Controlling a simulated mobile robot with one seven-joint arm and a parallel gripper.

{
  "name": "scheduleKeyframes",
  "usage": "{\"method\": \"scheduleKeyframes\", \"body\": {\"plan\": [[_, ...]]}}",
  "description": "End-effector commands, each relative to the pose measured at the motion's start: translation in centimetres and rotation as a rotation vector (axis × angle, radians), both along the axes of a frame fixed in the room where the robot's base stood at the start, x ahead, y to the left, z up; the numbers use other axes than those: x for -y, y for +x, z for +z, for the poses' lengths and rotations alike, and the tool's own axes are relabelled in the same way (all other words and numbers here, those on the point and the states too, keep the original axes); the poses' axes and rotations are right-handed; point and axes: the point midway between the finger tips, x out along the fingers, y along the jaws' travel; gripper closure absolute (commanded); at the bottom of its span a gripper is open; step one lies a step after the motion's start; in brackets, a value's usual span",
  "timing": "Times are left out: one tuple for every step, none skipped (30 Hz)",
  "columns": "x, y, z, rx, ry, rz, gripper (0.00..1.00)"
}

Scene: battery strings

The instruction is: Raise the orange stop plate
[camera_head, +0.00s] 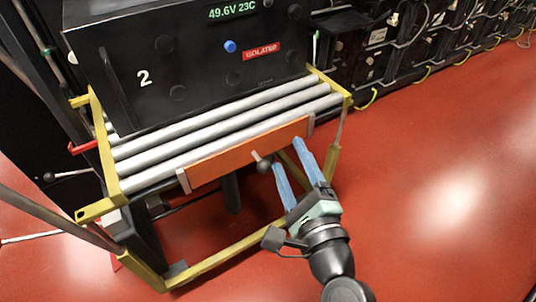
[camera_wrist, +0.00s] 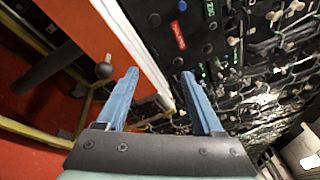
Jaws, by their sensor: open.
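The orange stop plate (camera_head: 222,161) spans the front end of the roller bed, between two light end brackets. A dark ball knob (camera_head: 264,167) on a short pale stem sticks out from its front. My gripper (camera_head: 289,153) is open and empty, its blue fingers pointing at the plate's right half. One fingertip appears close beside the knob; I cannot tell whether they touch. In the wrist view the plate (camera_wrist: 85,22) is at the upper left, and the knob (camera_wrist: 103,70) lies left of the left finger, outside the jaws of my gripper (camera_wrist: 159,72).
More battery units (camera_head: 400,45) line the back right. The red floor (camera_head: 440,170) at right is clear.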

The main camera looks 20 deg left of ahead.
Motion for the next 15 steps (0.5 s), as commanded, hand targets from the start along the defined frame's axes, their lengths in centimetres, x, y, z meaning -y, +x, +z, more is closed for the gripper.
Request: {"method": "scheduleKeyframes", "body": {"plan": [[0.0, -1.4, -3.0, -0.136, 0.139, 0.032, 0.31], [0.1, -2.1, -4.2, -0.202, 0.219, 0.045, 0.31], [0.3, -2.9, -5.6, -0.28, 0.314, 0.058, 0.31], [0.4, -3.5, -6.5, -0.331, 0.378, 0.064, 0.31], [0.6, -4.0, -7.2, -0.375, 0.433, 0.069, 0.31], [0.8, -4.6, -8.0, -0.425, 0.497, 0.076, 0.31], [0.9, -5.0, -8.5, -0.456, 0.536, 0.079, 0.31], [1.0, -5.2, -8.8, -0.479, 0.567, 0.081, 0.31], [1.1, -5.5, -9.2, -0.503, 0.601, 0.082, 0.31], [1.2, -5.6, -9.4, -0.516, 0.618, 0.083, 0.31], [1.2, -5.6, -9.5, -0.524, 0.631, 0.083, 0.31], [1.0, -5.5, -9.6, -0.53, 0.641, 0.085, 0.31], [0.9, -5.3, -9.6, -0.531, 0.644, 0.086, 0.31], [0.6, -5.0, -9.6, -0.531, 0.645, 0.087, 0.31], [0.2, -4.6, -9.6, -0.53, 0.644, 0.088, 0.31]]}}
